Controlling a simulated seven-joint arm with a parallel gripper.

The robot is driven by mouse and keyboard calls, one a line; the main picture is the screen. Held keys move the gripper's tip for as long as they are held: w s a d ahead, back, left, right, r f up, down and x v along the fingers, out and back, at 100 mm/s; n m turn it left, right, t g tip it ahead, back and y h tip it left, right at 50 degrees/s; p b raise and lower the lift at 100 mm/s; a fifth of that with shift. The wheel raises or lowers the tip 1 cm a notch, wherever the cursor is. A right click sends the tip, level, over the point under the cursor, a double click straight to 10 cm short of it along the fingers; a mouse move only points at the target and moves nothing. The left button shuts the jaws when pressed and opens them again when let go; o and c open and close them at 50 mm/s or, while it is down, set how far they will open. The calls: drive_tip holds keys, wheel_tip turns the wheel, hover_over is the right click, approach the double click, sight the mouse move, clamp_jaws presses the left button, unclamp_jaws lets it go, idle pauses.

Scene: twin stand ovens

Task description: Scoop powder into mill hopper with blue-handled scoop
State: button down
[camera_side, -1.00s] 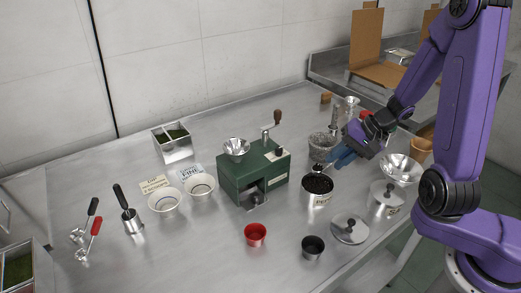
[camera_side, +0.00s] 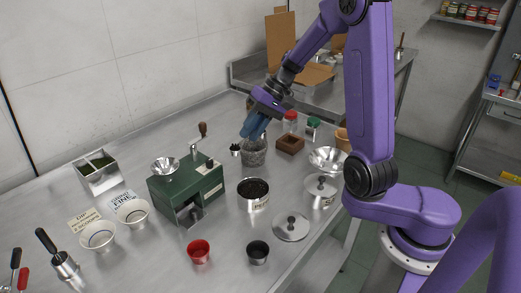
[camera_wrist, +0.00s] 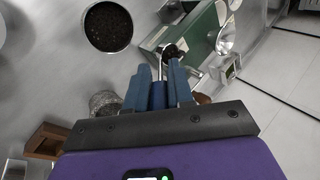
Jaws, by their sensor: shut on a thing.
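My gripper (camera_side: 250,132) is shut on the blue handle (camera_wrist: 158,95) of the scoop, high near the speckled grey cup. The scoop's small bowl (camera_wrist: 175,50) holds dark powder in the wrist view. The green mill (camera_side: 190,195) stands left of my gripper in the side view, with a silver funnel-shaped hopper (camera_side: 165,167) on top. The hopper also shows in the wrist view (camera_wrist: 228,40). The scoop bowl is apart from the hopper in the side view. A steel pot (camera_side: 253,205) of dark powder (camera_side: 253,188) stands right of the mill.
The mill's crank (camera_side: 198,140) rises beside the hopper. The speckled cup (camera_side: 254,155) and a wooden box (camera_side: 290,144) stand near my gripper. A red cup (camera_side: 199,251), a dark cup (camera_side: 258,252) and a lid (camera_side: 291,228) lie in front. White bowls (camera_side: 132,213) are at left.

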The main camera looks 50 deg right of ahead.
drive_tip(key=w+a+r+n+g, duration=0.2)
drive_tip(key=w+a+r+n, duration=0.15)
drive_tip(key=w, duration=0.35)
drive_tip(key=w+a+r+n+g, duration=0.2)
drive_tip(key=w+a+n, duration=0.15)
drive_tip(key=w, duration=0.35)
drive_tip(key=w+a+f+n+g, duration=0.1)
drive_tip(key=w+a+n+g, duration=0.1)
drive_tip(key=a, duration=0.5)
drive_tip(key=shift+w+f+n, duration=0.25)
drive_tip(key=shift+w+n, duration=0.05)
drive_tip(key=shift+n, duration=0.6)
drive_tip(key=shift+f, duration=1.8)
